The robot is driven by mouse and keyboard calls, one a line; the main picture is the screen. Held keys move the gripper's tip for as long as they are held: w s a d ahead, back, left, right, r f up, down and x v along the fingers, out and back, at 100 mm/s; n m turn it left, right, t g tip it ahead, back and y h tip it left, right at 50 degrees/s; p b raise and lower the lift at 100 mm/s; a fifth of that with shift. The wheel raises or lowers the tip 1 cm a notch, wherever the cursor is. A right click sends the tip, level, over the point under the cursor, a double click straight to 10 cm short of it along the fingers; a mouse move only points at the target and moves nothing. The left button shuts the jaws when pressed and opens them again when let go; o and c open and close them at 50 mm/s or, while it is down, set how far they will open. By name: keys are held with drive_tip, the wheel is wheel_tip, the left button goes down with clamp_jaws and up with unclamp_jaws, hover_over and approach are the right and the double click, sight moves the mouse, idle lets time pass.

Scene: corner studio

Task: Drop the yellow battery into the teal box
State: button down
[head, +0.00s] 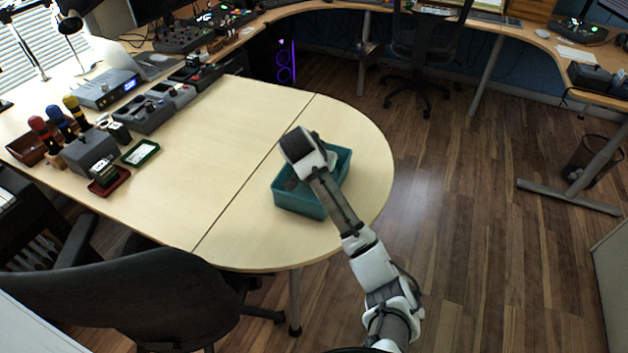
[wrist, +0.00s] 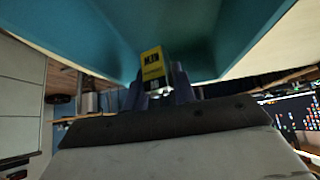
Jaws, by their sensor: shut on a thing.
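The teal box (head: 298,200) stands on the rounded end of the light wood table, and my arm reaches over it. In the wrist view, the yellow battery (wrist: 153,64), with black lettering, is between the fingers of my gripper (wrist: 158,92). The gripper is shut on it. The teal walls (wrist: 75,35) of the box fill the upper part of that view behind the battery. In the head view, my wrist hides the fingertips and the battery. I cannot tell how far the battery is from the box floor.
The table (head: 235,125) is clear around the box. At its left are a green tray (head: 140,153), a red tray (head: 110,182), grey devices (head: 147,114) and screwdriver-like tools (head: 58,125). A black office chair (head: 140,295) stands at the near edge.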

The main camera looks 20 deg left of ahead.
drive_tip(key=c, duration=1.1)
unclamp_jaws()
drive_tip(key=shift+o, duration=0.2)
drive_tip(key=p+v, duration=0.3)
drive_tip(key=v, duration=1.1)
